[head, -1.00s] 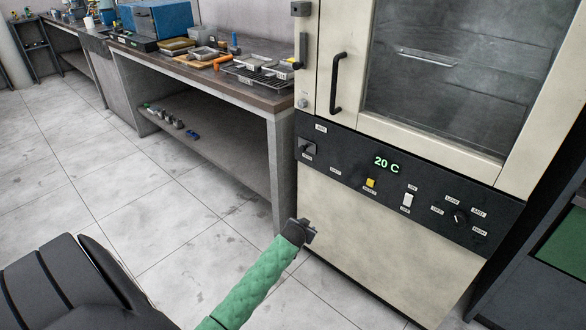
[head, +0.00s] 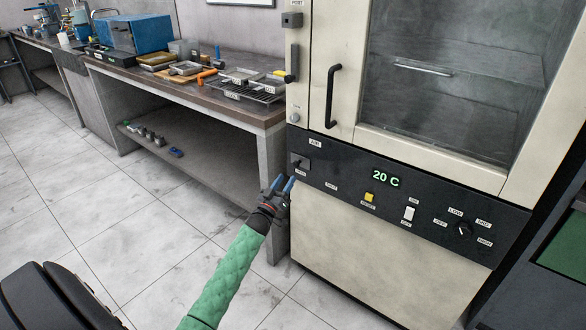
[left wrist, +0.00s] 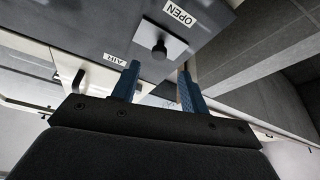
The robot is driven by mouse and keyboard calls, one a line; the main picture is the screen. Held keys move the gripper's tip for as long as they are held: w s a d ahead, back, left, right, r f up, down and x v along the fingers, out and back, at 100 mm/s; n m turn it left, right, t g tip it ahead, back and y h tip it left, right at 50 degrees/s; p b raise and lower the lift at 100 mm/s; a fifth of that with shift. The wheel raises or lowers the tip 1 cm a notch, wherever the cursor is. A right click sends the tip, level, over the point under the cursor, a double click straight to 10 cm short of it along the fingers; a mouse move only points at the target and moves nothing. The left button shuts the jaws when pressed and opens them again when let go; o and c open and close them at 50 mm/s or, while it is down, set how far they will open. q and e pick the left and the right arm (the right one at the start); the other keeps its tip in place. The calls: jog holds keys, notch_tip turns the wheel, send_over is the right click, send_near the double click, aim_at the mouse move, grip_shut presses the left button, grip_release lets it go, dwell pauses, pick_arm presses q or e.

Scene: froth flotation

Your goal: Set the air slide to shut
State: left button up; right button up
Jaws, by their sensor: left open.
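The air slide (head: 301,163) is a small dark plate with a knob at the left end of the oven's black control panel, under an AIR label. In the left wrist view the slide's round black knob (left wrist: 159,50) stands on a grey plate, between AIR and OPEN labels. My left gripper (head: 281,184) is open and empty, below and left of the slide. In the left wrist view its two blue fingers (left wrist: 157,83) point toward the knob, one to each side, and do not appear to touch it. My right gripper is in neither view.
The oven (head: 380,250) has a door handle (head: 333,95) above the panel. Its panel also holds a 20 C display (head: 386,179), a yellow button (head: 369,197), a white switch (head: 409,213) and a dial (head: 463,230). A cluttered bench (head: 262,118) stands close at left.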

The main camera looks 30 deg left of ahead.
aim_at(295, 166)
pick_arm(q)
jog(key=shift+p+x, duration=0.4)
jog(key=shift+x, duration=3.05)
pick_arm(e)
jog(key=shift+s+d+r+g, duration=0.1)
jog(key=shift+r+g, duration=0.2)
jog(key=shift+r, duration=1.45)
pick_arm(q)
jog(key=shift+d, duration=0.1)
grip_shut()
jog(key=shift+d, duration=0.1)
